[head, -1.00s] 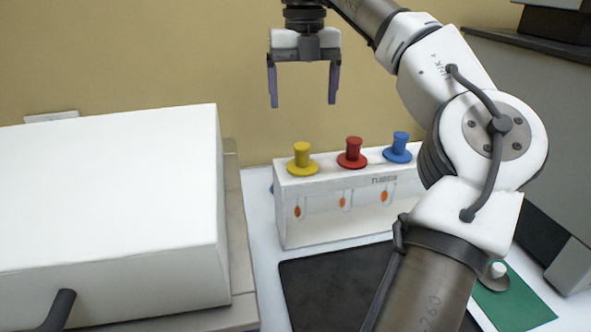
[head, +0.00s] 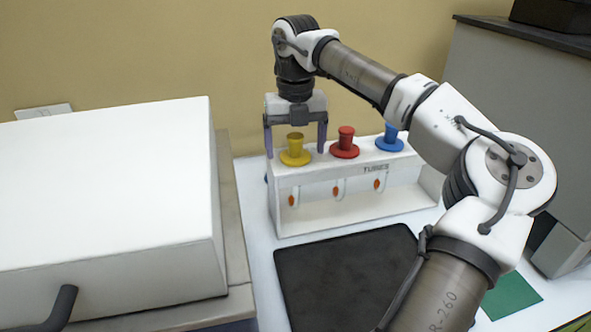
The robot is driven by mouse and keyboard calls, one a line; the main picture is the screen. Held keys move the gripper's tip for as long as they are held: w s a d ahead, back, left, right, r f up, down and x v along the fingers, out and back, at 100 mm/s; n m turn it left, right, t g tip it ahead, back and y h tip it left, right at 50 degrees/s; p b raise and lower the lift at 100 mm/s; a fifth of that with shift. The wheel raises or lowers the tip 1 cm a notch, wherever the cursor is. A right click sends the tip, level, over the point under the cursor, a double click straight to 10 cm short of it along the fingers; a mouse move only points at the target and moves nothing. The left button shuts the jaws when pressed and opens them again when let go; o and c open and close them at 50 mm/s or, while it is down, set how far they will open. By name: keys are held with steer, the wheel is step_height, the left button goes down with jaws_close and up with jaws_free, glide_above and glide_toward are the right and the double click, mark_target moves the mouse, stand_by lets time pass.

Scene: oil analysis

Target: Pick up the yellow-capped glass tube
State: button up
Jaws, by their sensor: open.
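The yellow-capped glass tube (head: 295,150) stands upright at the left end of a white rack (head: 350,215) marked "TUBES". Its yellow cap shows on top, and its glass body with orange contents shows below, in the rack's open front. My gripper (head: 296,148) is open and points down. Its two fingers are to the left and right of the yellow cap, with their tips at about cap height. I cannot tell whether either finger touches the cap.
A red-capped tube (head: 345,143) and a blue-capped tube (head: 390,139) stand to the right in the same rack. A black mat (head: 345,270) lies in front. A large white box (head: 105,200) is at left. A green pad (head: 511,296) lies at lower right.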

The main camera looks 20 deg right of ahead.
steer(key=shift+f, duration=0.35)
steer(key=c, duration=1.5)
steer(key=shift+r, duration=0.1)
steer(key=shift+r+p, duration=2.4)
steer(key=shift+r, duration=7.5)
